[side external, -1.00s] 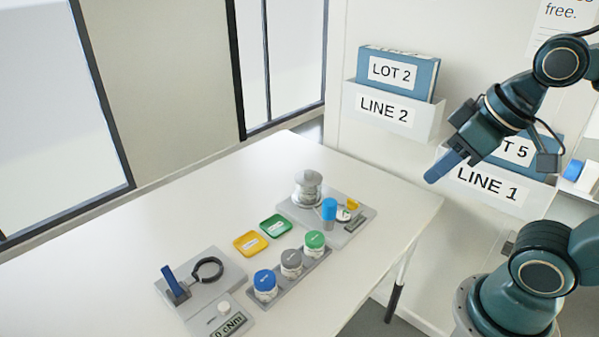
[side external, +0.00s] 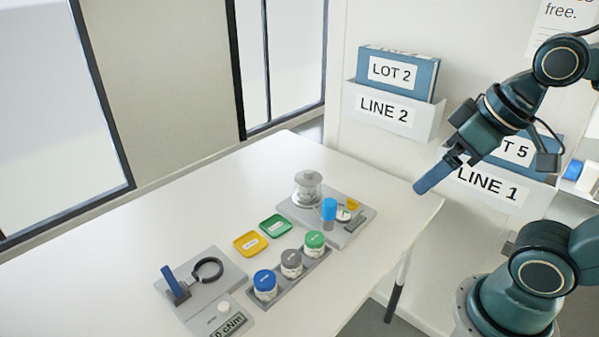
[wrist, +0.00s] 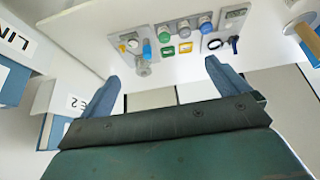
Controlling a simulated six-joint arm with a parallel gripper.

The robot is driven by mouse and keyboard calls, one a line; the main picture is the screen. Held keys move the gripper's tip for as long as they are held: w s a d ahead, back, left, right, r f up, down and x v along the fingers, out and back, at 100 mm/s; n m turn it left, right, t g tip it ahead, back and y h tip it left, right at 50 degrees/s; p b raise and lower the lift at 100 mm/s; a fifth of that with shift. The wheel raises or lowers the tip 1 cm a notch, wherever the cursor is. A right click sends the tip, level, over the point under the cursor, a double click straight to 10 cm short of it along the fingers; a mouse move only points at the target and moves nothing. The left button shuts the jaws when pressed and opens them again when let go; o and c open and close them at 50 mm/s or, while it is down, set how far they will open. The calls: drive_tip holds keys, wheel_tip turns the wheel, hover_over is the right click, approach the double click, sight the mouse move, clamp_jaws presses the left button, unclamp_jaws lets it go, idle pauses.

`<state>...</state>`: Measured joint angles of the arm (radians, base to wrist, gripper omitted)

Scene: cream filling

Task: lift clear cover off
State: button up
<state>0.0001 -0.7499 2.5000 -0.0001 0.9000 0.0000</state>
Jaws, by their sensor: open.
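The clear cover (side external: 308,186) sits like a small dome with a knob over a pale round piece, at the far end of the grey base plate (side external: 364,222). In the wrist view the cover (wrist: 143,69) is small and distant, beyond the fingers. My gripper (side external: 419,189) hangs in the air right of the table, well apart from the cover. In the wrist view my gripper (wrist: 161,69) has its two blue fingers wide apart with nothing between them.
A blue-topped cylinder (side external: 329,209) stands on the base plate close to the cover. A rack with blue (side external: 265,281), grey (side external: 291,260) and green (side external: 315,240) lidded jars, yellow (side external: 250,244) and green (side external: 275,226) trays and a ring fixture (side external: 208,269) stand nearer. The table's left side is clear.

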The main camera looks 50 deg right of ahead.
drive_tip(key=m+g+y, duration=0.1)
drive_tip(key=m+g, duration=0.3)
drive_tip(key=m, duration=2.3)
hover_over(310, 171)
drive_tip(key=s, duration=0.1)
wheel_tip(310, 171, down, 16)
drive_tip(key=shift+s+d, duration=0.15)
drive_tip(key=shift+d, duration=0.3)
drive_tip(key=shift+f, duration=0.1)
drive_tip(key=shift+w+a+f, duration=0.15)
drive_tip(key=shift+f, duration=1.25)
drive_tip(key=shift+w+a+f, duration=0.15)
drive_tip(key=shift+f, duration=1.2)
drive_tip(key=shift+w+a+f, duration=0.15)
drive_tip(key=shift+f, duration=1.25)
